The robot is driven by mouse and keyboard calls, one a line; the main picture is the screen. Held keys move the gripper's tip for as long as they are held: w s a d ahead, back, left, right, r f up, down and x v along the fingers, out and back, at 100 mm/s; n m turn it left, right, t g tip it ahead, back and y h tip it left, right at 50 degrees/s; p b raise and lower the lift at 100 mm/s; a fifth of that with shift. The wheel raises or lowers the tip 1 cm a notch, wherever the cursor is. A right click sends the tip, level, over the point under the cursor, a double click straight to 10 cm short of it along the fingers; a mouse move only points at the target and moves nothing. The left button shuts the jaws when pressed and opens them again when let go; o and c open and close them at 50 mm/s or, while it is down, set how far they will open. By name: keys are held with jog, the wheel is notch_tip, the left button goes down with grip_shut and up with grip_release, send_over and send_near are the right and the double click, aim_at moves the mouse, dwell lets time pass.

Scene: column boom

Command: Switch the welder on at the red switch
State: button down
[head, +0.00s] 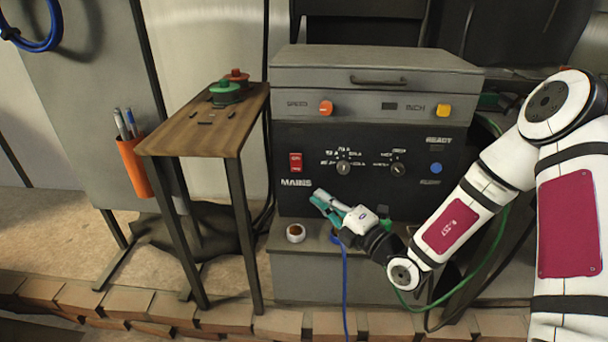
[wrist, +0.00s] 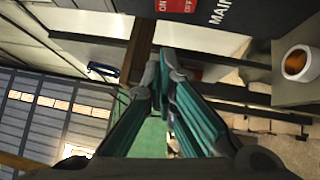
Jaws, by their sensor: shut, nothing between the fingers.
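The welder (head: 375,190) is a grey box with a black front panel. The red switch (head: 296,162) is on the panel's left side, above the word MAINS. In the wrist view the red switch (wrist: 175,6) shows at the top edge, with ON and OFF lettering, partly cut off. My gripper (head: 322,202) is below and to the right of the switch, in front of the panel's lower edge, apart from the switch. Its teal fingers are shut and empty; they also show in the wrist view (wrist: 168,75). Which way the switch is set is too small to tell.
A small wooden table (head: 205,125) with green and red knobs stands left of the welder. An orange holder (head: 134,165) with pens hangs at its left. A small white cup (head: 296,233) stands on the grey ledge. A blue cable (head: 345,290) hangs below my gripper.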

aim_at(296, 163)
jog(key=w+d+b+x, duration=0.1)
jog(key=d+b+x, duration=0.1)
jog(key=x, duration=1)
jog(key=shift+w+a+r+b, duration=0.2)
jog(key=shift+w+b, duration=0.4)
jog(key=shift+b, duration=0.3)
jog(key=shift+d, duration=0.15)
